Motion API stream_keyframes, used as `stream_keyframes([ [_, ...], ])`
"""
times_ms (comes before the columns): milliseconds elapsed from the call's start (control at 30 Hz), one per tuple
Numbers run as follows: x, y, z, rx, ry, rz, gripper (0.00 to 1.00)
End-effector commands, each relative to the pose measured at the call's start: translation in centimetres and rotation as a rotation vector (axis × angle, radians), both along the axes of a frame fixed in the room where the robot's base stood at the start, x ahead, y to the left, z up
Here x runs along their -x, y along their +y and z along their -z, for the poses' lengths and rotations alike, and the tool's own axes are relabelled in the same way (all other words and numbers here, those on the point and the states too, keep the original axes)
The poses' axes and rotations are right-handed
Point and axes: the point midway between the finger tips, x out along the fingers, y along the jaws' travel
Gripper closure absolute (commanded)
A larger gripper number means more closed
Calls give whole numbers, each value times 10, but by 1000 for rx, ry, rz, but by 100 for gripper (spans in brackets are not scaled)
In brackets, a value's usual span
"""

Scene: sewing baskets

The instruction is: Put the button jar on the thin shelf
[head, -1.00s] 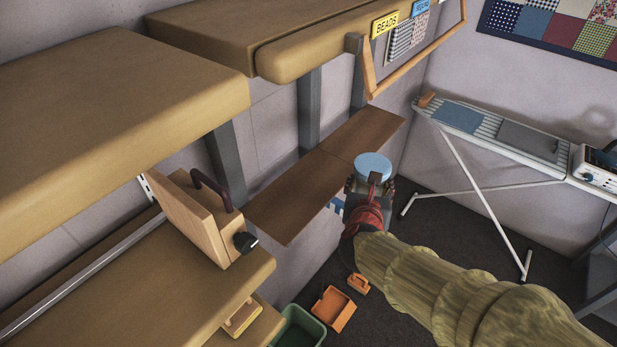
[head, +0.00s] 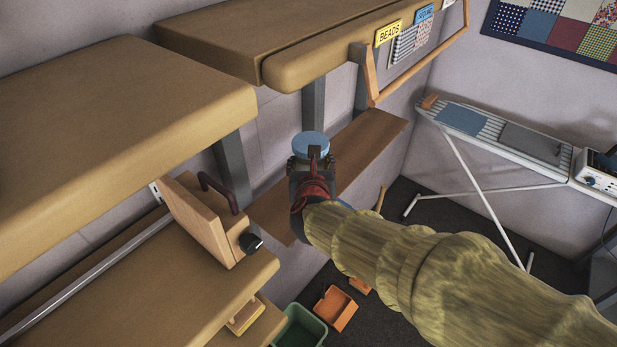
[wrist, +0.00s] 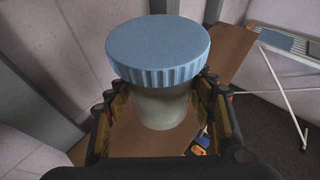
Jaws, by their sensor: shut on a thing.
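The button jar (wrist: 158,52) has a ribbed blue lid and a pale, cloudy body. Its lid also shows in the head view (head: 311,144). My gripper (wrist: 160,105) is shut on the jar's body below the lid, and the jar looks upright. The thin shelf (head: 369,150) is a narrow brown board along the wall. In the head view the jar and gripper overlap the shelf's middle. In the wrist view the shelf (wrist: 150,142) shows beneath the jar.
Thick upper shelves (head: 360,42) with a BEADS label (head: 388,33) overhang the thin shelf. Grey posts (head: 230,170) stand behind it. A wooden block with a dark handle (head: 200,217) is at its left. An ironing board (head: 500,140) stands right. A green bin (head: 300,326) is on the floor.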

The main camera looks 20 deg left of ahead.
Motion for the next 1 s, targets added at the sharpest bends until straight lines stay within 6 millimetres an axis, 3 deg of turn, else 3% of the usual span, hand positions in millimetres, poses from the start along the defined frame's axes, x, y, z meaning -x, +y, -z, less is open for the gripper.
stream_keyframes([
  [100,-15,6,26,3,3,0,82],
  [467,-38,15,52,2,1,-1,82],
  [633,-40,16,77,4,2,-1,82],
  [1000,-40,17,84,1,0,-1,82],
])
